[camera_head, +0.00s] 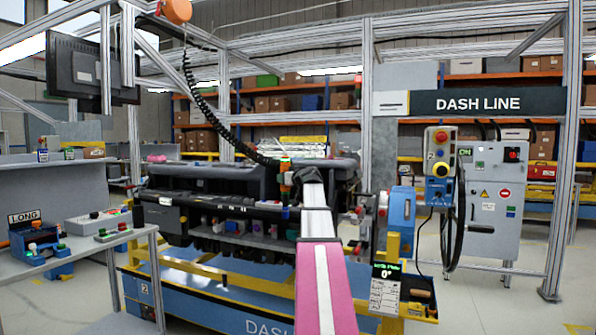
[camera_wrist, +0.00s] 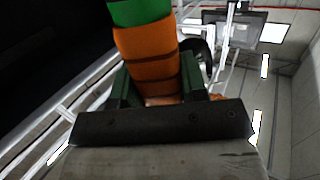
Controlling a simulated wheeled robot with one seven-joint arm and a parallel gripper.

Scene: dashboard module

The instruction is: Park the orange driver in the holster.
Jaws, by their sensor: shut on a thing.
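The orange driver (camera_wrist: 148,52) fills the upper middle of the wrist view, with a green band at its top. My gripper (camera_wrist: 155,88) is shut on it, one dark green finger on each side. In the head view my gripper (camera_head: 292,181) is at the end of my outstretched arm, in front of the black dashboard module (camera_head: 215,185). Only small orange and green parts of the driver (camera_head: 285,178) show there, by the end of a black coiled cord. I cannot clearly identify the holster; a blue housing (camera_head: 401,212) on a yellow post stands right of my arm.
The coiled cord (camera_head: 188,75) hangs from an orange balancer (camera_head: 177,11) overhead. A display (camera_head: 385,290) reading 0° stands at the lower right. A bench on the left holds a LONG rack (camera_head: 35,240) and a button box (camera_head: 100,220). Open floor lies at the right.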

